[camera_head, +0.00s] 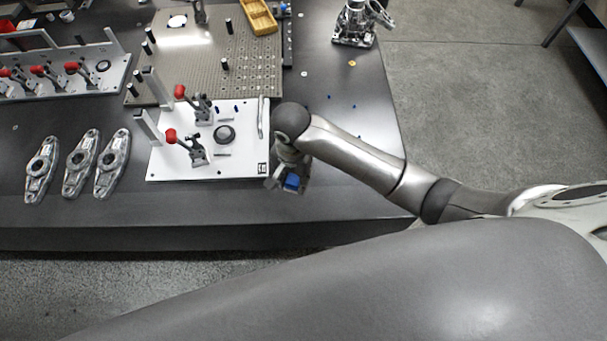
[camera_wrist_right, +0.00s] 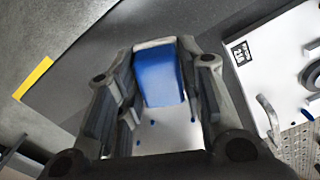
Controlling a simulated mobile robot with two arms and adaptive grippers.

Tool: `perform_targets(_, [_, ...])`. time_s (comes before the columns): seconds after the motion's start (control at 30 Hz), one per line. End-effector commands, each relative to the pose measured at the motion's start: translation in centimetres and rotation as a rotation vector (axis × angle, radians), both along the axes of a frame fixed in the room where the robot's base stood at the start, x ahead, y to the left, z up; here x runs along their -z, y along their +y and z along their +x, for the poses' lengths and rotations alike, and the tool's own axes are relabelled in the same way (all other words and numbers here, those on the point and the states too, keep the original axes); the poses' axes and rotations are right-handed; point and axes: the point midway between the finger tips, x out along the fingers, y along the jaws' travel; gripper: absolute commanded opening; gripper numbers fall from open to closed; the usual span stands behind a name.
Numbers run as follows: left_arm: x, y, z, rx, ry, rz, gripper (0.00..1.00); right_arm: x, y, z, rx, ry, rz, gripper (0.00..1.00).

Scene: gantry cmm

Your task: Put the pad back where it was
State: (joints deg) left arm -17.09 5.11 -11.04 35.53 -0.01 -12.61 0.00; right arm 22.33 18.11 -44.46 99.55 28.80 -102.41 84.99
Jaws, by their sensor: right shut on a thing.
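My right gripper (camera_head: 289,183) is closed around a blue pad (camera_head: 292,182), just right of the white fixture plate and over the dark table near its front edge. In the right wrist view the blue pad (camera_wrist_right: 158,77) sits between the two fingers of the gripper (camera_wrist_right: 160,85), with a whitish edge at its far end and a white surface below. Whether the pad touches the table I cannot tell. My left gripper is not in view.
The white fixture plate (camera_head: 240,168) carries red-handled clamps and a round black part. Several similar metal castings (camera_head: 80,163) lie to its left. A perforated plate (camera_head: 250,65) is behind it. Dark table (camera_head: 345,85) right of the plate is mostly clear, with small scattered bits.

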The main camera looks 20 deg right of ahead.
Motion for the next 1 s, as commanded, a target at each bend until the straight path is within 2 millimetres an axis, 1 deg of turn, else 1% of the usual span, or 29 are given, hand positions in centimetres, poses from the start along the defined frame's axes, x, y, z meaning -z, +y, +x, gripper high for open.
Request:
perform_targets(0.03, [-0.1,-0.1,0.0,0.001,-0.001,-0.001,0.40,1.0,-0.8,0.7,0.003,0.004,-0.005,0.16])
perform_targets(0.1, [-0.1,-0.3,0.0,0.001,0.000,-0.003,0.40,2.4,-1.5,1.5,0.004,0.003,-0.004,0.16])
perform_targets(0.27, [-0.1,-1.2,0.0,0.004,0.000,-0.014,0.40,4.6,-2.6,2.9,0.001,0.001,-0.001,0.16])
perform_targets(0.47, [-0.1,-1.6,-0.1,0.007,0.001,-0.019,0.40,5.7,-3.1,3.6,0.001,0.001,0.000,0.16])
perform_targets(0.53, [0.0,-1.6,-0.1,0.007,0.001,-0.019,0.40,6.3,-3.5,3.9,0.001,0.001,-0.001,0.16])
perform_targets(0.6, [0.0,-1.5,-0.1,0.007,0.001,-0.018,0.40,7.6,-3.4,3.8,0.000,0.002,0.000,0.16])
perform_targets(0.7, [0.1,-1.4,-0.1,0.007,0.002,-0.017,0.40,8.7,-3.3,3.8,0.000,0.001,0.000,0.16])
perform_targets(0.8, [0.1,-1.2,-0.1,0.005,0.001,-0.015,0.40,9.1,-3.3,3.8,0.000,-0.001,0.001,0.16])
perform_targets(1.0, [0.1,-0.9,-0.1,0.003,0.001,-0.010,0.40,9.1,-3.3,3.8,0.000,-0.001,0.001,0.16])
